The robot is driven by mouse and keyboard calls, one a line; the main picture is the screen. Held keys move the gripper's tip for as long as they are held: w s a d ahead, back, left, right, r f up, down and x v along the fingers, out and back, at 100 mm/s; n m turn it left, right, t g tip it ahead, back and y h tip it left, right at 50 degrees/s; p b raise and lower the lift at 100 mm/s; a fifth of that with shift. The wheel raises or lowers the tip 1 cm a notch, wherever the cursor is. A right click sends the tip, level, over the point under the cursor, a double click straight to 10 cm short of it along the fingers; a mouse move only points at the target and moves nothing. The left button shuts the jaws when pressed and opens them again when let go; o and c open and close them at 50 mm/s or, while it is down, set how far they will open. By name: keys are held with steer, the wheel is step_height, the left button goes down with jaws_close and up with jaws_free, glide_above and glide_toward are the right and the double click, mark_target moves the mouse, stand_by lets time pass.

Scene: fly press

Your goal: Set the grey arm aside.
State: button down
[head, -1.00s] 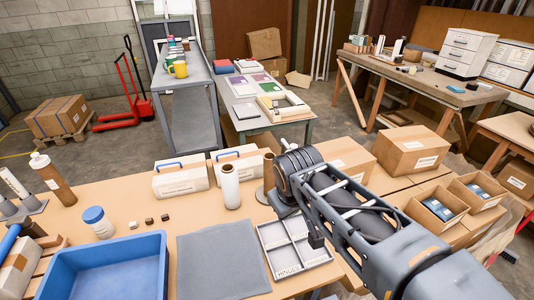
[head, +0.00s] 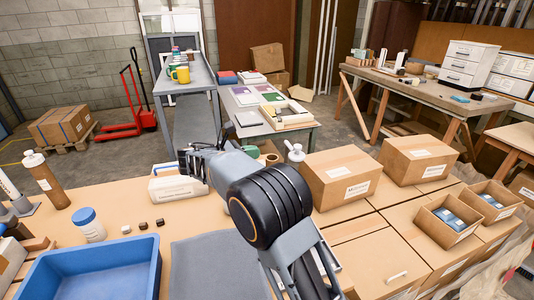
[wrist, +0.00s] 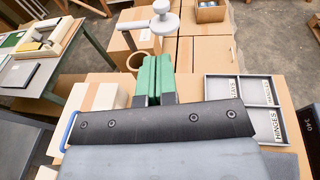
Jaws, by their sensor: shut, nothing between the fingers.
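A light grey piece with a bar, a round disc and a ball knob (wrist: 163,20) shows at the top of the wrist view, and I take it for the grey arm. My gripper (wrist: 154,63) has green fingers pressed together, empty, short of the grey piece in the wrist view. In the head view the gripper (head: 250,151) is small and partly behind my arm.
A tan ring (wrist: 137,62) lies close by the fingers. A divided tray marked HINGES (wrist: 245,100) is at the right. Cardboard boxes (head: 340,178) fill the bench's right side.

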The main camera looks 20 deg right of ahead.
steer(key=p+x, duration=0.2)
steer(key=x, duration=1.1)
steer(key=shift+s+a, duration=0.1)
